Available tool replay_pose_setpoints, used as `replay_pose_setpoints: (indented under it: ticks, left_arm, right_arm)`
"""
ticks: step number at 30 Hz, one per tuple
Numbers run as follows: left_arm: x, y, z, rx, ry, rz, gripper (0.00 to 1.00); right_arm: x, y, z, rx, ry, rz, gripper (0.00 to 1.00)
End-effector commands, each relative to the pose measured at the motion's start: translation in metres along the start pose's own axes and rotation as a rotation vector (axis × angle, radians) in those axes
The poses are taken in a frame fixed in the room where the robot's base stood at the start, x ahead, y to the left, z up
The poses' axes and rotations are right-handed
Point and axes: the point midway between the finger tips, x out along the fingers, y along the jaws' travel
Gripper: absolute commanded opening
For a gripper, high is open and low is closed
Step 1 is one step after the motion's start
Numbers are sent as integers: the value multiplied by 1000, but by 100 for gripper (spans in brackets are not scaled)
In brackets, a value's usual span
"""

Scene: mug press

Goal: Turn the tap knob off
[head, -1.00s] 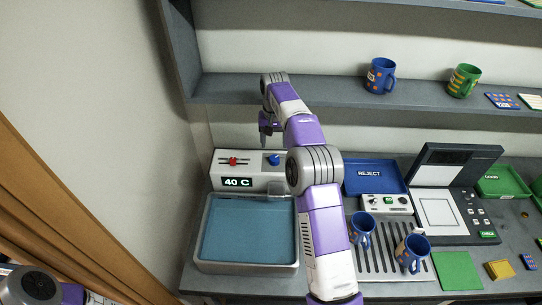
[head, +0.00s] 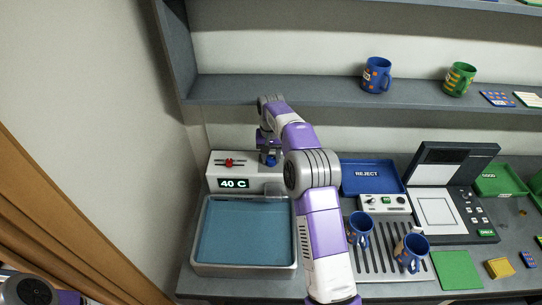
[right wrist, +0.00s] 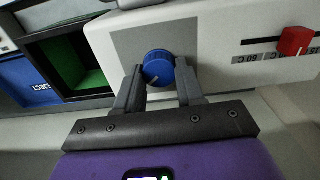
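The blue tap knob (right wrist: 158,68) is on the front of the white control unit (right wrist: 200,45), and in the head view it shows just under my right gripper (head: 268,150). In the right wrist view my right gripper (right wrist: 158,88) has its two fingers apart, one on each side of the knob's lower part. I cannot tell whether the fingers touch it. A pale line marks the knob's face. The unit's display (head: 233,183) reads 40 C. The basin (head: 245,235) below holds blue-green water. My left gripper is out of view; only part of my left arm shows at the lower left.
A red slider (head: 229,162) sits left of the knob on the unit. The blue REJECT tray (head: 368,177) stands to the right. Two blue mugs, one of them here (head: 359,229), stand on the drip grate. A shelf (head: 300,90) runs above.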

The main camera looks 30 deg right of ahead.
Motion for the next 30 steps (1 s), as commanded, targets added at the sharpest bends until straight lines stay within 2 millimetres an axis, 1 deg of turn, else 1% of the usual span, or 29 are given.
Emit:
replay_pose_setpoints:
  ticks: [1, 5, 6, 11, 17, 23, 30]
  left_arm:
    - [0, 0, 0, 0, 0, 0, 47]
    - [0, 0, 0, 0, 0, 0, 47]
    - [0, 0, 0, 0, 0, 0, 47]
    - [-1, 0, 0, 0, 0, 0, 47]
    - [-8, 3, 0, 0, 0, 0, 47]
    - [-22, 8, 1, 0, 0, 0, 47]
    - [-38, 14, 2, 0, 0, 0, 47]
  right_arm:
    - [0, 0, 0, 0, 0, 0, 30]
    - [0, 0, 0, 0, 0, 0, 10]
    - [0, 0, 0, 0, 0, 0, 7]
    - [-1, 0, 0, -11, -1, 0, 7]
    - [-2, 0, 0, -73, -3, 0, 7]
    - [-3, -1, 0, -209, -3, 0, 7]
    - [-4, -2, 0, -432, -2, -1, 7]
